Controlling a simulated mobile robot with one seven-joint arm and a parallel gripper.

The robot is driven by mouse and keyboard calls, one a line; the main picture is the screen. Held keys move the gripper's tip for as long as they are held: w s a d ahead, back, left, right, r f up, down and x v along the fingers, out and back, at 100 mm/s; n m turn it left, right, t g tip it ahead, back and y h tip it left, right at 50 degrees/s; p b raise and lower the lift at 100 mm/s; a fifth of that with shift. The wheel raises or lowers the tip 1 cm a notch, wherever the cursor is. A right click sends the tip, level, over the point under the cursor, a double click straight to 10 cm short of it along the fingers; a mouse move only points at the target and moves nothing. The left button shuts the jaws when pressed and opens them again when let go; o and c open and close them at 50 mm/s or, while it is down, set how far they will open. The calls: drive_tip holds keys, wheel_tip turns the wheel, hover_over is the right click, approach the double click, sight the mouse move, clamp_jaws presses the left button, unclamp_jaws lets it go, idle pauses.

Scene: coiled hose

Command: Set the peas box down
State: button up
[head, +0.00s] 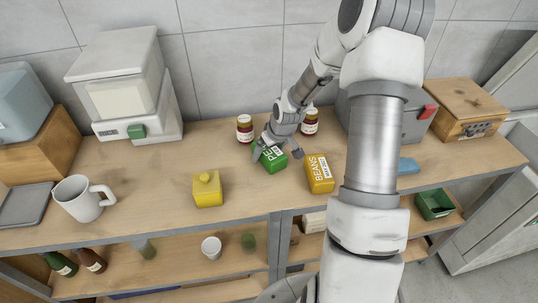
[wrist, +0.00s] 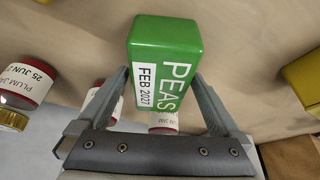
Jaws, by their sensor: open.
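The green peas box (head: 273,160) appears to rest on the wooden worktop, between a jam jar and the beans box. In the wrist view the peas box (wrist: 165,42) has its label, reading PEAS and FEB 2027, turned toward me. My gripper (head: 278,150) is at the box from behind and above. Its jaws are open, with one finger on each side of the box's near end in the wrist view (wrist: 162,80). I cannot tell whether either finger still touches the box. The gripper hides part of the box in the head view.
The yellow beans box (head: 319,174) stands close on the right. Jam jars stand behind, left (head: 245,130) and right (head: 310,122). Worktop in front of the peas box is clear.

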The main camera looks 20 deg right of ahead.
drive_tip(key=shift+f, duration=0.15)
drive_tip(key=c, duration=1.6)
